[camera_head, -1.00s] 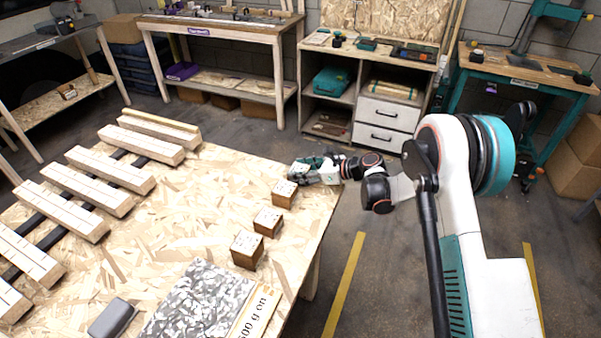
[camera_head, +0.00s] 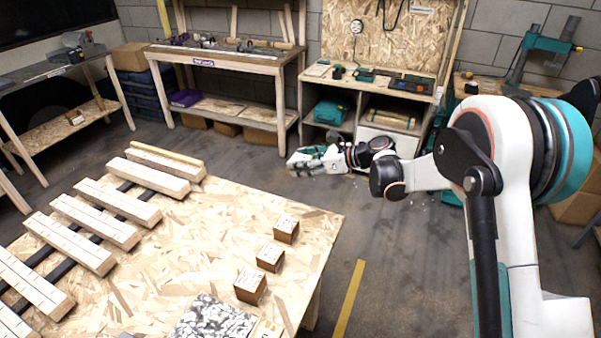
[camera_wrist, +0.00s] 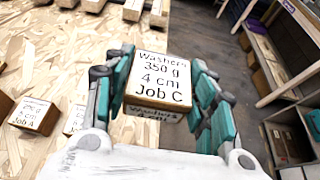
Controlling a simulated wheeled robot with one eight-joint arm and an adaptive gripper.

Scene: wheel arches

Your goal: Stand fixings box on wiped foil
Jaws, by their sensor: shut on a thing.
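In the wrist view, my gripper (camera_wrist: 162,90) is shut on a small box (camera_wrist: 158,72) with a pale top reading "Washers 350 g 4 cm Job C". A teal pad is on each side of it. In the head view, my gripper (camera_head: 304,160) is beyond the table's far right corner; the held box cannot be made out there. Three similar boxes stand in a row near the table's right edge: far (camera_head: 286,230), middle (camera_head: 270,257) and near (camera_head: 250,287). One in the wrist view reads Job A (camera_wrist: 33,115). A crinkled grey-silver sheet, seemingly the foil (camera_head: 205,318), is cut off by the bottom edge.
Several pale slatted timbers (camera_head: 105,218) lie across dark rails on the table's left. Bare chipboard (camera_head: 200,235) lies between them and the boxes.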

